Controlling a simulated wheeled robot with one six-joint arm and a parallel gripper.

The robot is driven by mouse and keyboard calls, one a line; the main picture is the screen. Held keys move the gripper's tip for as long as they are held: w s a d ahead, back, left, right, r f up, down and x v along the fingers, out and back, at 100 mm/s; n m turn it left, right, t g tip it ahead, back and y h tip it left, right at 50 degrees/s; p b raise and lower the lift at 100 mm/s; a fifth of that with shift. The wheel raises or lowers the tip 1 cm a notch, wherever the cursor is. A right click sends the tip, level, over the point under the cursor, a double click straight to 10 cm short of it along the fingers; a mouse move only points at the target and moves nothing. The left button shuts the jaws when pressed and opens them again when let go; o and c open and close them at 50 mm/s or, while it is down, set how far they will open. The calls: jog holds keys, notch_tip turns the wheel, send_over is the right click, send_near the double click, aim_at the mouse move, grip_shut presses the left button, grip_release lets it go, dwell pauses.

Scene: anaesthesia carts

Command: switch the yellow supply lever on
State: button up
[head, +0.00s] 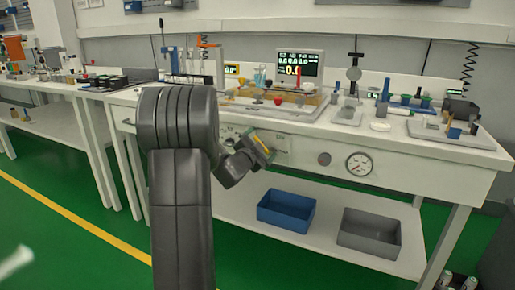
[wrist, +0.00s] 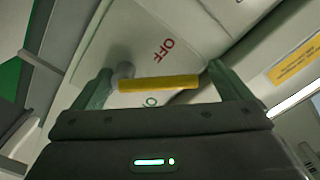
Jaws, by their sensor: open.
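The yellow supply lever (wrist: 160,84) shows in the wrist view as a straight bar lying across the space between my two fingers. A round grey pivot (wrist: 124,71) is near its left end. My gripper (wrist: 160,69) is open, with one finger near each end of the lever; I cannot tell whether either touches it. A red OFF mark (wrist: 164,50) is beyond the lever on the pale panel. A green letter (wrist: 151,101) shows below it, the rest hidden by my gripper. In the head view my gripper (head: 264,149) is at the bench's front panel and mostly hides the lever.
A round gauge (head: 360,164) and a dark knob (head: 324,159) are right of my gripper on the front panel. A blue bin (head: 287,222) and a grey bin (head: 385,250) sit on the lower shelf. A yellow label (wrist: 296,60) is at the right of the wrist view.

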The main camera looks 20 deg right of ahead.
jog(key=p+v, duration=0.2)
jog(key=v, duration=1.1)
jog(key=shift+s+a, duration=0.2)
jog(key=shift+a, duration=0.15)
jog(key=shift+c, duration=0.4)
